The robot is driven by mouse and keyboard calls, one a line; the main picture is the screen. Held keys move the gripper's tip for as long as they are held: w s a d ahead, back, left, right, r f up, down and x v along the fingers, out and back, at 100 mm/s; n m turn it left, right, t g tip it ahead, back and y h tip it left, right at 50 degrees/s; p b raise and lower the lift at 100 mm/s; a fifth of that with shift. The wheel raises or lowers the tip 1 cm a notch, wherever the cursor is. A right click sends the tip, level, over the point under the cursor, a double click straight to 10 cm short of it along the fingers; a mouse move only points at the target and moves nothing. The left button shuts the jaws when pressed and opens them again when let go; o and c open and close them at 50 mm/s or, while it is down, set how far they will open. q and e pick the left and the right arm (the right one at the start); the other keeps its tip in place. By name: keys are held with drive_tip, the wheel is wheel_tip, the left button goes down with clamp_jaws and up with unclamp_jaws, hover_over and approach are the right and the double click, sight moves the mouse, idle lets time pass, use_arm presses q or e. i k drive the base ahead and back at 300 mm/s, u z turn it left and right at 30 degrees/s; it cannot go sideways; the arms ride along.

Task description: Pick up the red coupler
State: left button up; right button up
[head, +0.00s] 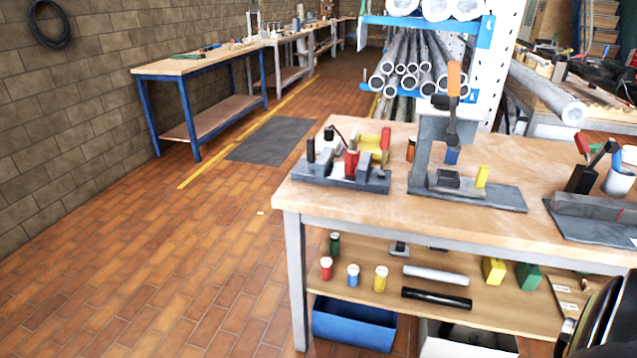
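A small red cylindrical piece (351,164) stands in a dark grey fixture (340,178) at the left end of the near workbench. Another small red piece (386,139) shows upright behind it, beside a yellow block (372,146). On the shelf below, a small red cylinder with a pale top (326,268) stands at the left. I cannot tell for certain which of these is the coupler. Neither gripper shows. A dark, curved part at the lower right edge looks like part of my arm, with no fingertips visible.
A press-like stand with an orange handle (454,80) is mid-bench (520,150). Green, blue and yellow cylinders, tubes and blocks lie on the lower shelf (450,315). A blue bin (353,324) sits underneath. The tiled floor (150,290) to the left is clear.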

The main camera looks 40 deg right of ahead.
sight(352, 161)
drive_tip(key=u, duration=1.15)
drive_tip(key=i, duration=0.2)
drive_tip(key=z, duration=1)
drive_tip(key=i, duration=1.75)
drive_tip(key=z, duration=1.75)
drive_tip(key=i, duration=0.7)
drive_tip(key=z, duration=0.8)
